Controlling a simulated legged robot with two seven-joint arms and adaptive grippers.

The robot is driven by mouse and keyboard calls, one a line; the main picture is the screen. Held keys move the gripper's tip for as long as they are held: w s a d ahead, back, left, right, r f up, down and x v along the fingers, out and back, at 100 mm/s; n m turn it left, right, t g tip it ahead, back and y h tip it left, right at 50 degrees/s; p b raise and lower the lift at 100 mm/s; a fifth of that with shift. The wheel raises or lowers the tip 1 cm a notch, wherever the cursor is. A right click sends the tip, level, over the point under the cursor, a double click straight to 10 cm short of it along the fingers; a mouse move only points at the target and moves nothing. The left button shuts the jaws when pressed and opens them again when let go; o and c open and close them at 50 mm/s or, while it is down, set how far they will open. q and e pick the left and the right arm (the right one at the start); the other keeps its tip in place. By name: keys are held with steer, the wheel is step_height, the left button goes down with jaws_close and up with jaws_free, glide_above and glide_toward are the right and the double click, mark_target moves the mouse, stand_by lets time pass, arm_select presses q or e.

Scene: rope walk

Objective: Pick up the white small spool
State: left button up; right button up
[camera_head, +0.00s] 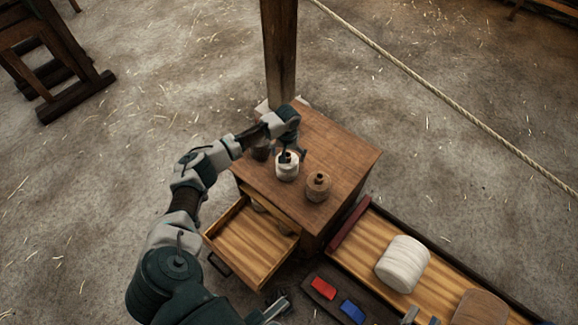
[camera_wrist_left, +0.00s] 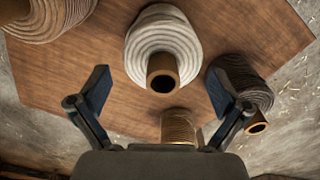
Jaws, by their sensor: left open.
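The white small spool (camera_head: 286,172), ribbed with a brown core, stands upright on the wooden cabinet top (camera_head: 340,150). In the left wrist view the white small spool (camera_wrist_left: 160,38) is centred beyond my fingertips, its core end toward the camera. My left gripper (camera_head: 287,153) is above it in the head view. Its fingers (camera_wrist_left: 160,90) are spread apart in the left wrist view, with nothing held between them.
A tan spool (camera_head: 317,187) stands right of the white one, a dark spool (camera_head: 262,150) left. The left wrist view also shows a brown spool (camera_wrist_left: 178,127) low between the fingers. An open drawer (camera_head: 250,245) juts out in front. A post (camera_head: 279,55) rises behind.

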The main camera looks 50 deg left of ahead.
arm_select(q)
step_height(320, 180, down, 5)
steer(key=shift+s+a+r+b, duration=0.1)
steer(key=shift+a+r+b, duration=0.1)
steer(key=shift+b, duration=0.85)
steer(key=shift+f, duration=0.15)
steer(key=c, duration=1.1)
arm_select(e)
steer(key=s+r+t, duration=0.1)
steer(key=r+t, duration=0.1)
steer(key=s+r+m+t, duration=0.1)
steer(key=s+r+t, duration=0.1)
steer(key=shift+s+d+r+t, duration=0.1)
steer(key=shift+d+t, duration=0.1)
steer(key=shift+t, duration=0.1)
arm_select(q)
steer(key=shift+c, duration=0.2)
